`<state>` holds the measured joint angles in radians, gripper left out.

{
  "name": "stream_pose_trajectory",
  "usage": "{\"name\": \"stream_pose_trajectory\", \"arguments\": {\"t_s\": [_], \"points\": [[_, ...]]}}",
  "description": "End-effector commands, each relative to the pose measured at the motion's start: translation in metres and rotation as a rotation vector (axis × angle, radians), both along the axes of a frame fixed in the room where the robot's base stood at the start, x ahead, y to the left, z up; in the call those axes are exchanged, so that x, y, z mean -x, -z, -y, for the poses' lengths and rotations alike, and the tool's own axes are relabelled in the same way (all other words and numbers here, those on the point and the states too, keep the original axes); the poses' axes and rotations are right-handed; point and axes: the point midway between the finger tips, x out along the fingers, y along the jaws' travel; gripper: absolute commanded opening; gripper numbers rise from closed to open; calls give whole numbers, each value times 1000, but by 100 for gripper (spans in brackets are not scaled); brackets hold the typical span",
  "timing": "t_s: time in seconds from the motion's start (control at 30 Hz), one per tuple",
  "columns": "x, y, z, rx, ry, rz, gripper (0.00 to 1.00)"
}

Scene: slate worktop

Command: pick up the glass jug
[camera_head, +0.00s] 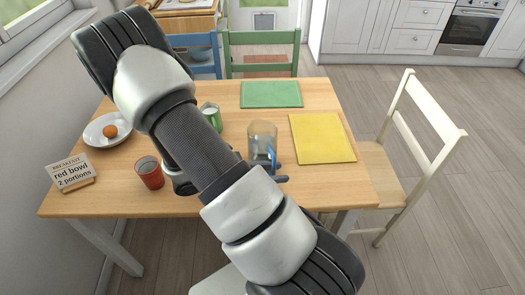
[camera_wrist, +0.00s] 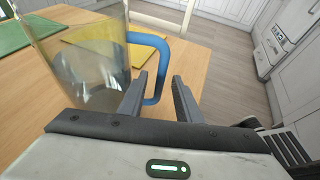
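The glass jug (camera_head: 262,139) is clear with a blue handle and stands on the wooden table, partly hidden behind my arm. In the wrist view the jug (camera_wrist: 88,65) fills the upper left, and its blue handle (camera_wrist: 160,62) faces my gripper (camera_wrist: 159,88). My gripper is open, with one finger on each side of the handle's lower part. The left finger is close to the handle, and a gap shows between the handle and the right finger. In the head view my gripper is mostly hidden behind the arm.
A yellow mat (camera_head: 322,138) lies right of the jug, and a green mat (camera_head: 271,94) lies behind it. A green cup (camera_head: 210,115), a red cup (camera_head: 149,173), a white plate (camera_head: 92,134) with an orange item, and a sign (camera_head: 72,172) are left. A white chair (camera_head: 425,130) stands right.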

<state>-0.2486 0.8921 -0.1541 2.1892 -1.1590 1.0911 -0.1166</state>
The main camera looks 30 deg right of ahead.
Motion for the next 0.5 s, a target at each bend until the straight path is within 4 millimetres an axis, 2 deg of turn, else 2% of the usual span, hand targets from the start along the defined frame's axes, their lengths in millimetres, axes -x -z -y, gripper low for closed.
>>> {"name": "stream_pose_trajectory", "arguments": {"t_s": [0.1,0.2,0.5], "points": [[3,9,19,1,3,-3,31],[5,12,29,2,2,-1,31],[6,14,33,1,1,-1,31]]}}
